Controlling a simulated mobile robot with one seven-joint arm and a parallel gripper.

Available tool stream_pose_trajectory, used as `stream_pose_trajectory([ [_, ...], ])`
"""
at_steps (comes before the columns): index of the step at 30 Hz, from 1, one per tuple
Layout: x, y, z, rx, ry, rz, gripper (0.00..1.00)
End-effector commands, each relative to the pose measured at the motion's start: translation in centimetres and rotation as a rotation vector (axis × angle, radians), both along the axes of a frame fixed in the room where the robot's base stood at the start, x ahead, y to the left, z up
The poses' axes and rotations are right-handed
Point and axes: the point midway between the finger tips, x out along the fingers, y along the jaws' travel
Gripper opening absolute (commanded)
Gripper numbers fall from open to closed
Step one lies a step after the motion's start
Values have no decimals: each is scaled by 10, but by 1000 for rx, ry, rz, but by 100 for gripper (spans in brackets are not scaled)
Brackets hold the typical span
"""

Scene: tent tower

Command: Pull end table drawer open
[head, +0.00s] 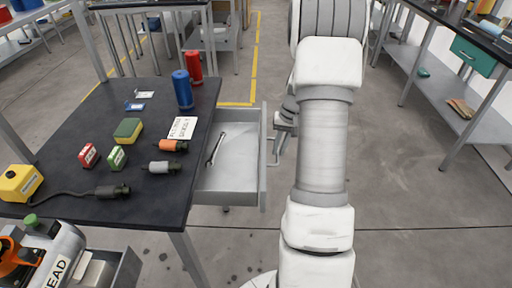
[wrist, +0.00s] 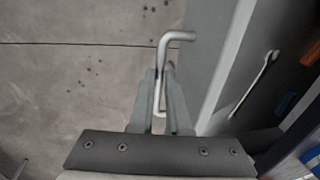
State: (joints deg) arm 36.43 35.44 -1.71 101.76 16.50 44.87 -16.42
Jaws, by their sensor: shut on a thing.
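The end table (head: 60,150) has a dark top and stands at the left in the head view. Its grey metal drawer (head: 230,185) is pulled out on the right side, with a wrench (head: 216,148) lying inside. The wrench also shows in the wrist view (wrist: 255,82). My gripper (head: 279,130) is at the drawer's front panel. In the wrist view my gripper (wrist: 162,75) is shut on the bar handle (wrist: 181,36), with a finger on either side of it. The fingertips are partly hidden by my arm in the head view.
On the tabletop are a blue cylinder (head: 182,88), a red cylinder (head: 193,66), a paper sign (head: 182,127), small boxes and connectors. A second open drawer (head: 105,268) is at the lower left. A workbench (head: 470,100) stands at the right. The floor right of my arm is clear.

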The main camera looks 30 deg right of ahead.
Motion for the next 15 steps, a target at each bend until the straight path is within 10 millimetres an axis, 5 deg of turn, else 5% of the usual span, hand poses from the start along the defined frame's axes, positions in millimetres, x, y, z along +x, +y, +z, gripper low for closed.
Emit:
stream_pose_trajectory([
  [6, -20, -33, 1, -3, -4, -3, 0],
  [15, -32, -50, 1, -2, -3, 0, 0],
])
